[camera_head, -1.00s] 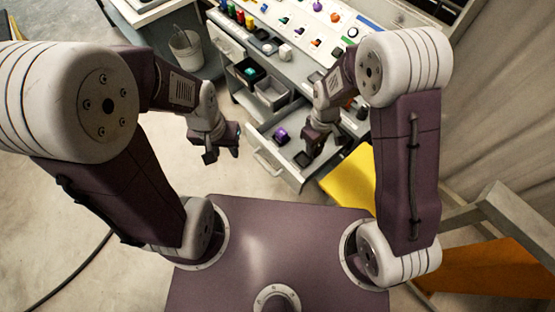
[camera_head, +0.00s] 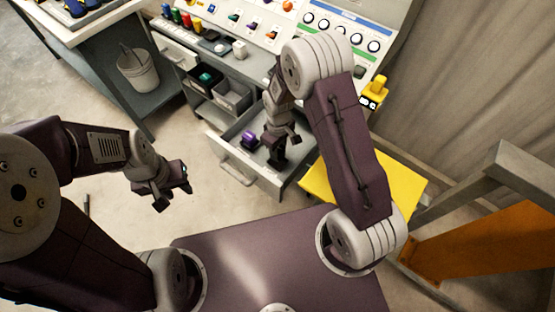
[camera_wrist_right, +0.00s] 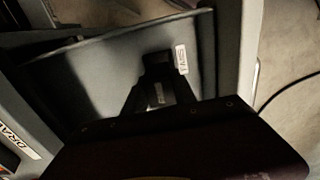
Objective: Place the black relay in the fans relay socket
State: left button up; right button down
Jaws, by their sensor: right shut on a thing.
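My right gripper (camera_head: 277,158) reaches down into the open drawer (camera_head: 238,172) and is shut on a small dark thing. In the right wrist view the dark block (camera_wrist_right: 157,64) sits at the fingertips (camera_wrist_right: 155,88) against the drawer floor; it looks like the black relay, mostly hidden in shadow. A purple relay (camera_head: 249,139) lies in the drawer to the left of that gripper. My left gripper (camera_head: 172,188) hangs empty over the floor, its fingers apart. The fans relay socket cannot be picked out on the panel (camera_head: 262,22).
Black and grey bins (camera_head: 232,96) stand on a shelf behind the drawer. A white cube (camera_head: 240,49) and coloured parts (camera_head: 180,17) lie on the bench. A yellow step (camera_head: 405,183) is right of the drawer, and an orange panel (camera_head: 480,243) beyond it. A bucket (camera_head: 138,72) stands at left.

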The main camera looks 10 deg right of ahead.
aim_at(278, 164)
jog(key=shift+w+f, duration=0.1)
jog(key=shift+f, duration=0.45)
notch_tip(278, 164, down, 3)
jog(key=shift+f+b, duration=0.15)
jog(key=shift+b, duration=0.2)
jog(key=shift+f, duration=0.25)
jog(key=shift+f, duration=0.3)
jog(key=c, duration=1.2)
grip_release()
jog(key=shift+s, duration=0.25)
jog(key=shift+o, duration=0.9)
jog(key=shift+s, duration=0.1)
